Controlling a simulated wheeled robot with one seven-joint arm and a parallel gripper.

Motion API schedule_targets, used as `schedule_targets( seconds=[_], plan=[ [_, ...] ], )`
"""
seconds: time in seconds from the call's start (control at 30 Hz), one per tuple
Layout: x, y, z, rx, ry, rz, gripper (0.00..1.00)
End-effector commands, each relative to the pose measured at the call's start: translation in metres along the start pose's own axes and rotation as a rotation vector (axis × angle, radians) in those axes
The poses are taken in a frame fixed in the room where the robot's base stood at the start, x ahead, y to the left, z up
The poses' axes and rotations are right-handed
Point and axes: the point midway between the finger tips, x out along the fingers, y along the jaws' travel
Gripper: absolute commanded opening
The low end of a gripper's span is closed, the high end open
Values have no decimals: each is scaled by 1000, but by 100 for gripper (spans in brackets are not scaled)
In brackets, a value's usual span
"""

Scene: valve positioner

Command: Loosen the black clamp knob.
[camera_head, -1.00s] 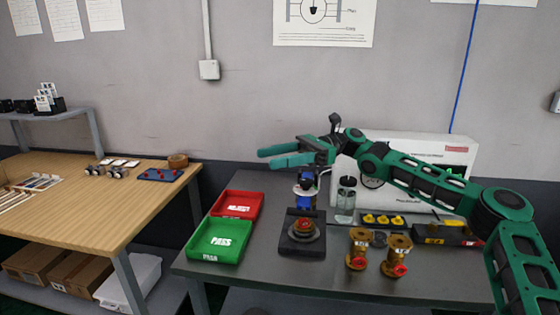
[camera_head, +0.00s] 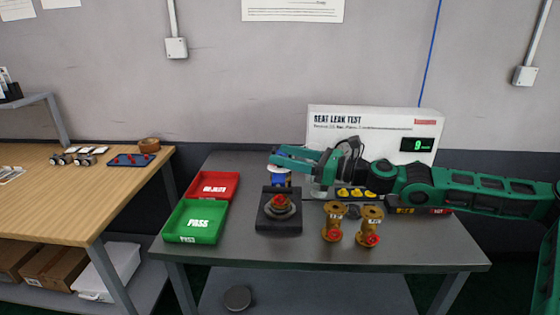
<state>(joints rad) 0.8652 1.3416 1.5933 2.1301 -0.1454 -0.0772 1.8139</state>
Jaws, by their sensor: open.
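My gripper (camera_head: 277,155) is open and empty, its green fingers pointing left above the back of the grey bench. A blue part (camera_head: 281,181) with a pale top stands just below the fingers, behind the black fixture; the fingers partly cover it.
Green PASS tray (camera_head: 196,221) and red tray (camera_head: 213,186) lie left of the fixture. Two brass valves (camera_head: 333,222) (camera_head: 371,226) with red parts stand to its right. The white SEAT LEAK TEST box (camera_head: 370,124) is behind. The bench's front right is clear.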

Motion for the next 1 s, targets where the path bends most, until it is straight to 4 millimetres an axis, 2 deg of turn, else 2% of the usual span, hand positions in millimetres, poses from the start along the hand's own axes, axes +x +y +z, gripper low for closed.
schedule_targets(
  seconds=[0.03,0.2,0.3,0.43,0.57,1.0],
  plan=[
    [-14,-2,-8,-9,9,-54,52],
    [-49,-8,-26,-41,32,-207,52],
    [-62,-10,-31,-54,40,-259,52],
    [-67,-12,-34,-61,44,-287,52],
    [-57,-15,-34,-61,43,-287,52],
    [11,-35,-36,-59,42,-286,52]
  ],
)
